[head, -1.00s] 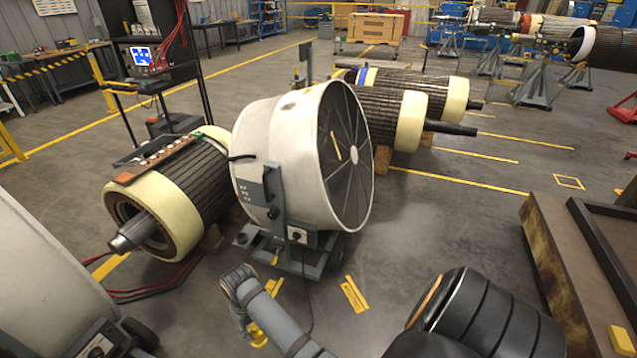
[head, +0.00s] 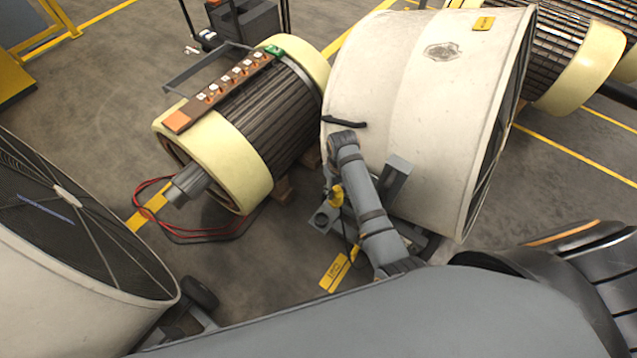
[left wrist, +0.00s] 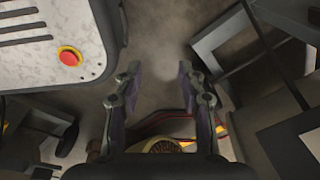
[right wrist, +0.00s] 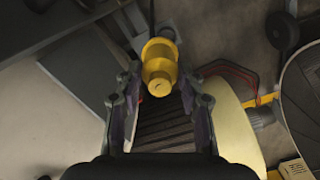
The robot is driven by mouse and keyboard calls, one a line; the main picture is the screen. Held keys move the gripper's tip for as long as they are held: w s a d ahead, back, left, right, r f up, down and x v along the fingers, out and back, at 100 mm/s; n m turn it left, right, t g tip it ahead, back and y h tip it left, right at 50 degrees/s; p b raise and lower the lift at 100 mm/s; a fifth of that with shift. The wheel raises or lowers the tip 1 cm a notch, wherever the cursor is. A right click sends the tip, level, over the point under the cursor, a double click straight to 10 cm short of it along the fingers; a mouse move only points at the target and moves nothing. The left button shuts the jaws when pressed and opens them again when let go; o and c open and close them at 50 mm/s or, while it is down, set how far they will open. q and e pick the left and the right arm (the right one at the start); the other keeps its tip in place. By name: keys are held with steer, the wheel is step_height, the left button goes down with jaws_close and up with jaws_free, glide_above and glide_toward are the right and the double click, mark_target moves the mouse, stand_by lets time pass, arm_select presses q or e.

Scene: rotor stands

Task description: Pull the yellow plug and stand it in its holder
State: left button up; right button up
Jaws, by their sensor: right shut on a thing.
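The yellow plug (right wrist: 160,62) is between the fingertips of my right gripper (right wrist: 162,78), which is shut on it. A dark cable runs from its far end. In the head view, the plug (head: 337,195) shows small beside the big white fan drum, above the grey fan base. My right gripper (head: 334,183) is partly hidden behind my wrist there. A grey piece with a dark round opening (head: 322,219), perhaps the holder, is on the base, just below and left of the plug. My left gripper (left wrist: 158,85) is open and empty in the left wrist view; the head view does not show it.
The white fan drum (head: 420,90) stands close to my right wrist. A rotor (head: 250,125) with cream end rings lies to the left, with red cables (head: 165,225) on the floor. A second fan (head: 75,270) stands at the lower left. A red button (left wrist: 69,57) shows in the left wrist view.

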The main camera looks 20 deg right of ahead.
arm_select(q)
steer(key=s+f+b, duration=0.3)
steer(key=f+b, duration=0.3)
steer(key=f, duration=0.1)
steer(key=w+f+b, duration=0.5)
steer(key=w+b, duration=0.1)
steer(key=b, duration=0.1)
steer(key=shift+w+f, duration=0.3)
arm_select(e)
steer(key=w+a+f+n, duration=0.1)
steer(key=w+f+n, duration=0.1)
steer(key=f+n, duration=0.3)
steer(key=w+a+f+n, duration=0.2)
steer(key=f+n, duration=0.4)
steer(key=f, duration=0.8)
steer(key=shift+w+a+f, duration=0.2)
steer(key=shift+w, duration=0.15)
arm_select(q)
steer(key=shift+r, duration=0.1)
steer(key=shift+r+p, duration=0.35)
arm_select(e)
steer(key=shift+d, duration=0.1)
arm_select(q)
steer(key=shift+f, duration=0.25)
arm_select(e)
steer(key=shift+f, duration=0.7)
